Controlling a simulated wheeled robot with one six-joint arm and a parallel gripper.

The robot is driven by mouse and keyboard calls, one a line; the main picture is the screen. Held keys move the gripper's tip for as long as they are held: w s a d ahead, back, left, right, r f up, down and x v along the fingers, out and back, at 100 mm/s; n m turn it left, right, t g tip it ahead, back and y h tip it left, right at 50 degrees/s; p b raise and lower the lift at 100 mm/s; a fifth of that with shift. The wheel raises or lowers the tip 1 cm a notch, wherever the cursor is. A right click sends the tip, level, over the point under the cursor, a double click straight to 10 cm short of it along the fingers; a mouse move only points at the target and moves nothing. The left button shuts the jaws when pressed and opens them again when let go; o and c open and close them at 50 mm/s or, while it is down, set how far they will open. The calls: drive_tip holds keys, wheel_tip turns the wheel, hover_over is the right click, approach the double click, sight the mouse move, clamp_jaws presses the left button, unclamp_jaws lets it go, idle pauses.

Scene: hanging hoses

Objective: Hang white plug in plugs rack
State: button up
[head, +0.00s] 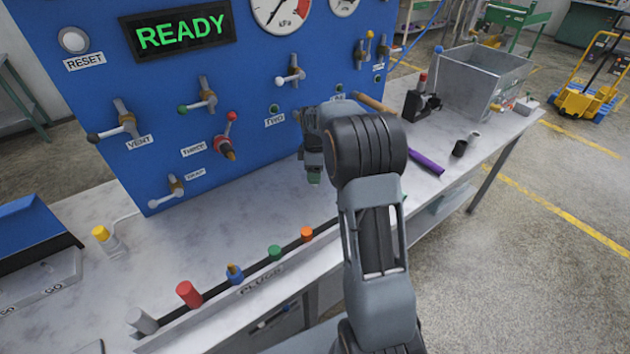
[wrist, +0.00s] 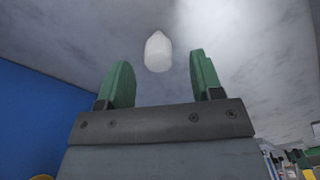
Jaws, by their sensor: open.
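My gripper (head: 314,178) is above the bench in front of the blue panel, mostly hidden by my arm in the head view. In the wrist view its two green fingers (wrist: 160,60) stand wide apart. A small white rounded piece, which looks like the white plug (wrist: 158,52), shows in the gap between the fingertips with clear space on both sides. I cannot tell its depth. I cannot make it out in the head view. The plugs rack (head: 262,280) runs along the bench's front edge, labelled PLUGS. It holds a pale grey-white plug (head: 142,320) at its left end.
Red (head: 188,294), blue (head: 235,274), green (head: 274,252) and orange (head: 306,233) plugs stand in the rack. The blue panel (head: 170,75) carries valves and a READY display. A purple cylinder (head: 425,162) and metal bin (head: 484,82) are to the right.

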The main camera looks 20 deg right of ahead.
drive_tip(key=shift+w+f, duration=0.1)
drive_tip(key=shift+f, duration=2.55)
drive_tip(key=shift+c, duration=0.4)
drive_tip(key=c, duration=0.9)
